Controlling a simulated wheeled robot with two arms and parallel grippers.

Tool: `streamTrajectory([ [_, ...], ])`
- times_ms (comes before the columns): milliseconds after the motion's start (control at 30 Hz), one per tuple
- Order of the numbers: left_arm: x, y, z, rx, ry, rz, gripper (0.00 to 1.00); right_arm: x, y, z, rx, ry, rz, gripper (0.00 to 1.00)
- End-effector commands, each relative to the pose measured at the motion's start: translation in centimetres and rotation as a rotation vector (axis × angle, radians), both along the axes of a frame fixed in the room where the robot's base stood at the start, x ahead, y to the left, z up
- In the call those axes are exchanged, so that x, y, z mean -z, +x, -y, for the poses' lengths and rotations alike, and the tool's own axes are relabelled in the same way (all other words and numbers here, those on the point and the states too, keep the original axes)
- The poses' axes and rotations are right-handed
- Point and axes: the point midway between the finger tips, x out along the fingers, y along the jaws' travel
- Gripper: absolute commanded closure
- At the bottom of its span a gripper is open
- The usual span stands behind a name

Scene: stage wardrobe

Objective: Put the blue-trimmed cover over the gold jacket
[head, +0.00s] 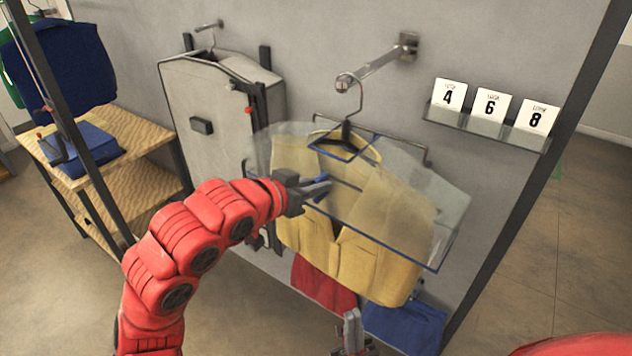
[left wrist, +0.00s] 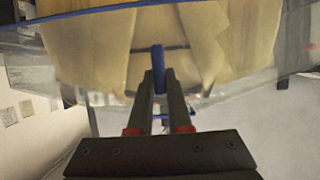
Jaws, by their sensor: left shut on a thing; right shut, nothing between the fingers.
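The gold jacket (head: 375,272) hangs on a hanger from a wall arm (head: 378,66). The clear cover with blue trim (head: 440,195) lies around the jacket's shoulders and upper part; its blue lower edge slants across the jacket, and the jacket's lower part is bare. My left gripper (head: 322,187) is shut on a blue tab (left wrist: 158,58) at the cover's edge, in front of the jacket. The jacket and cover also fill the top of the left wrist view. My right gripper (head: 353,330) is shut and empty, low in front of the jacket.
A grey garment bag (head: 205,110) hangs to the left. Number cards 4, 6 and 8 stand on a small shelf (head: 485,125) at right. A red cloth (head: 322,284) and a blue bag (head: 405,325) are below the jacket. A wooden shelf unit (head: 140,140) stands at left.

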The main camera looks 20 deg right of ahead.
Motion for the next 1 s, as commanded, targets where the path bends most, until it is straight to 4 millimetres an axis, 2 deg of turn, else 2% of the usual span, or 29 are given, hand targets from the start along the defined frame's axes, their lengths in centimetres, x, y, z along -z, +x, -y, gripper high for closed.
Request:
streamTrajectory([
  [267,0.0,0.0,0.0,0.000,0.000,0.001,1.00,0.0,0.0,0.0,0.000,0.000,0.000,1.00],
  [300,0.0,0.0,0.0,0.000,0.000,0.001,0.76,0.0,0.0,0.0,0.000,0.000,0.000,1.00],
  [467,0.0,0.0,0.0,0.000,0.000,0.000,0.48,0.0,0.0,0.0,0.000,0.000,0.000,1.00],
  [800,0.0,-0.1,-0.2,-0.001,-0.001,0.001,0.48,0.2,0.0,0.0,0.000,0.000,0.000,1.00],
  [1000,-0.8,-1.2,-2.2,-0.002,-0.001,0.007,0.48,1.4,0.0,0.0,0.000,0.000,0.000,1.00],
])
